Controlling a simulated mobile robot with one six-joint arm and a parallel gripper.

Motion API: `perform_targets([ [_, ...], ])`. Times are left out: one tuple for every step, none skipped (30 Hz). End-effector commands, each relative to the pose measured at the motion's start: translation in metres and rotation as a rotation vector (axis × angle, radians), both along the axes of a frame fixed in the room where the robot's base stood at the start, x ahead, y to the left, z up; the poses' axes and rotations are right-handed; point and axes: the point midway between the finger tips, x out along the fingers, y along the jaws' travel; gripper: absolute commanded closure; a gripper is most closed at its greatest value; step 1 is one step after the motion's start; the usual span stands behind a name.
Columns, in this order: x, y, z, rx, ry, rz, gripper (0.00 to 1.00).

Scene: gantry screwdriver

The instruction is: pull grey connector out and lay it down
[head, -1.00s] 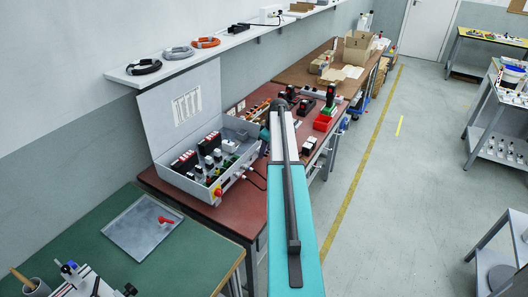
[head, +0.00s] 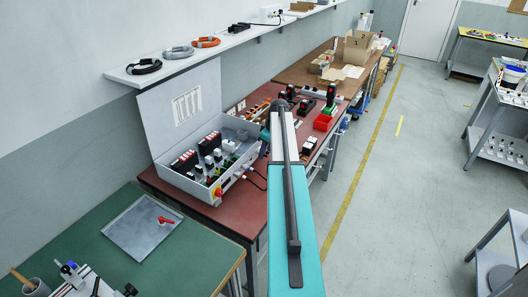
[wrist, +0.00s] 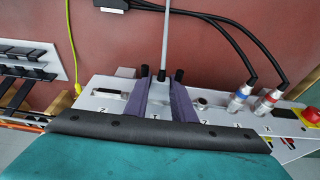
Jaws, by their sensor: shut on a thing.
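The grey connector (wrist: 161,76) shows in the wrist view at the upper middle, with a straight grey cable (wrist: 166,35) running up from it and a dark screw on either side. My gripper (wrist: 162,92), with purple fingers, is shut on it. The fingers and the dark edge of my wrist hide most of its body, so I cannot tell whether it is still seated in the light grey panel (wrist: 85,100). In the head view the open control box (head: 239,131) stands on the red bench, and my arm hides the gripper and connector.
Beside the gripper, blue-ringed (wrist: 239,97) and red-ringed (wrist: 267,101) plugs sit in the panel with black cables. An uncovered port (wrist: 109,94) is at left. A black connector (wrist: 110,4) lies on the red bench (wrist: 95,40). A red button (wrist: 312,119) is at right.

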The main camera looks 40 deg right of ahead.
Motion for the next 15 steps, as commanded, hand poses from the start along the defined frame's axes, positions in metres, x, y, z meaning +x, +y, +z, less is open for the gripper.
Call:
perform_targets([
  [-0.002, 0.002, -0.004, 0.005, 0.007, 0.003, 1.0],
  [-0.003, 0.002, -0.004, 0.005, 0.007, 0.003, 1.0],
  [-0.004, 0.001, -0.003, 0.005, 0.007, 0.003, 1.0],
  [-0.005, 0.001, -0.003, 0.004, 0.008, 0.002, 1.0],
  [-0.006, 0.001, -0.003, 0.004, 0.008, 0.002, 1.0],
  [-0.007, 0.0, -0.003, 0.004, 0.008, 0.002, 1.0],
  [-0.008, 0.0, -0.003, 0.004, 0.009, 0.002, 1.0],
  [-0.009, -0.001, -0.003, 0.003, 0.009, 0.001, 1.0],
  [-0.011, -0.001, -0.003, 0.004, 0.009, 0.001, 1.0],
  [-0.011, -0.001, -0.003, 0.003, 0.009, 0.0, 1.0],
  [-0.012, -0.002, -0.003, 0.002, 0.008, 0.0, 1.0],
  [-0.013, -0.002, -0.002, 0.002, 0.008, 0.0, 1.0],
  [-0.013, -0.003, -0.002, 0.002, 0.007, 0.0, 1.0],
  [-0.014, -0.003, -0.002, 0.001, 0.006, 0.0, 1.0],
  [-0.015, -0.003, -0.001, 0.001, 0.005, 0.0, 1.0],
])
